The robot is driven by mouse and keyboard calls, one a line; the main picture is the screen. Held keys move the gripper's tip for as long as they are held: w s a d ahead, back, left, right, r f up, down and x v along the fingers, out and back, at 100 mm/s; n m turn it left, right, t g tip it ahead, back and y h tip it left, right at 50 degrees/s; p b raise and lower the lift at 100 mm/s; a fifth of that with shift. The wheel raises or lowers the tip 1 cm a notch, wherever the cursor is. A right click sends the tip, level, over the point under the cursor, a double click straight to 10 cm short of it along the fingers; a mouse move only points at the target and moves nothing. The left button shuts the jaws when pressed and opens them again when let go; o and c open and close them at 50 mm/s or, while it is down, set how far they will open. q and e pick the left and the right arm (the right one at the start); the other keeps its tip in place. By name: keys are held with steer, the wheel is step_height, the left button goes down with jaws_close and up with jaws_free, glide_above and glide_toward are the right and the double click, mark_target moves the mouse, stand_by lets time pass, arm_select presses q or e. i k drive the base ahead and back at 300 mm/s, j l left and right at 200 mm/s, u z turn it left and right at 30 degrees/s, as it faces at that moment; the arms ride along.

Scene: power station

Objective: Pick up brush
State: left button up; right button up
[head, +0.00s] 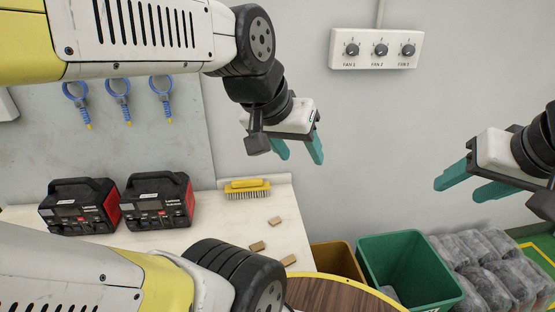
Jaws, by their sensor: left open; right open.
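The brush (247,189) has a yellow handle on top and pale bristles below. It rests at the back right end of the light wooden workbench (215,222), near the wall. My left gripper (298,156) is open and empty, in the air above and to the right of the brush, with its teal fingers pointing down. My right gripper (454,184) is open and empty at the far right, its teal fingers pointing left, well away from the brush.
Two black and red power units (158,201) stand on the bench's left. Small wooden blocks (257,246) lie in front of the brush. A green bin (408,268), a brown bin (338,262) and grey sacks (480,262) are right of the bench. A fan switch panel (376,49) is on the wall.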

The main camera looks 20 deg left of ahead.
mark_target(237, 186)
steer(key=u, duration=1.15)
steer(key=j+u, duration=0.2)
steer(key=i+j, duration=0.05)
steer(key=j, duration=0.05)
